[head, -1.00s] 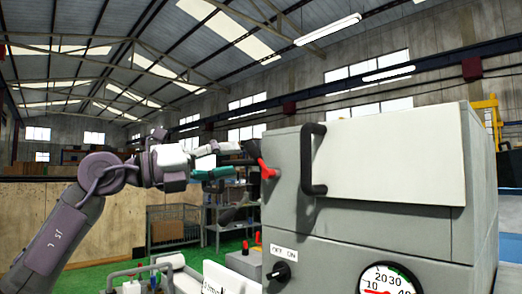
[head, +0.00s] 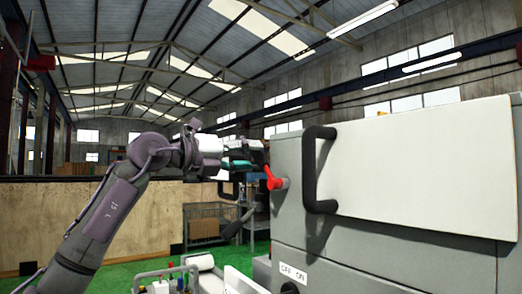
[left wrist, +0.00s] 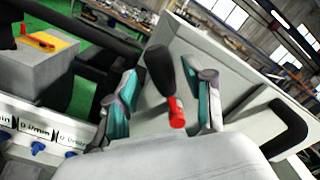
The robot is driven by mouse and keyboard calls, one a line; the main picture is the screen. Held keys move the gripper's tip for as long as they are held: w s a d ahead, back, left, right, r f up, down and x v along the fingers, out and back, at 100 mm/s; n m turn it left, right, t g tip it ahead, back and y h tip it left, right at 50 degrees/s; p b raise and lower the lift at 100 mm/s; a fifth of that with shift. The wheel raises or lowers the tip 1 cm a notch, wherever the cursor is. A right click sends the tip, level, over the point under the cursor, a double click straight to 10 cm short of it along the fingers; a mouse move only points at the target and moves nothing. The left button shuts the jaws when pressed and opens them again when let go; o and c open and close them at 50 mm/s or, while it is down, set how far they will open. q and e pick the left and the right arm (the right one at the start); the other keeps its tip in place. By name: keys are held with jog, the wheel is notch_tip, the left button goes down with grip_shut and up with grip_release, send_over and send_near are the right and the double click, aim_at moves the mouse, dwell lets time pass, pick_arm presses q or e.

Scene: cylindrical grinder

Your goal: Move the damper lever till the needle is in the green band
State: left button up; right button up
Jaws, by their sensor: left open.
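The damper lever (head: 274,179) is red with a black grip and sits on the left side of the grey machine. In the left wrist view the lever (left wrist: 176,111) stands between the two finger pads, its black grip (left wrist: 160,68) leaning up and left. My left gripper (head: 246,156) is open at the lever in the head view. In the left wrist view its teal-padded fingers (left wrist: 166,90) are apart on either side of the lever; I cannot tell whether either touches it. The gauge with the needle and green band is out of view. My right gripper is not in view.
The grey machine (head: 390,255) has a white door (head: 420,165) with a black handle (head: 315,170) right of the lever. An OFF/ON label (head: 293,272) is low on its front. A tray of tools (head: 165,281) stands below. Shelving (head: 205,222) stands behind.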

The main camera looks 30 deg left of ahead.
aim_at(253, 155)
pick_arm(q)
jog(key=shift+p+x, duration=0.3)
jog(key=shift+x, duration=0.8)
jog(key=shift+w+r, duration=0.15)
jog(key=shift+w, duration=0.1)
jog(key=shift+w+d, duration=0.2)
jog(key=shift+w, duration=0.05)
jog(key=shift+s, duration=0.1)
jog(key=c, duration=0.7)
jog(key=shift+c, duration=1.3)
grip_shut()
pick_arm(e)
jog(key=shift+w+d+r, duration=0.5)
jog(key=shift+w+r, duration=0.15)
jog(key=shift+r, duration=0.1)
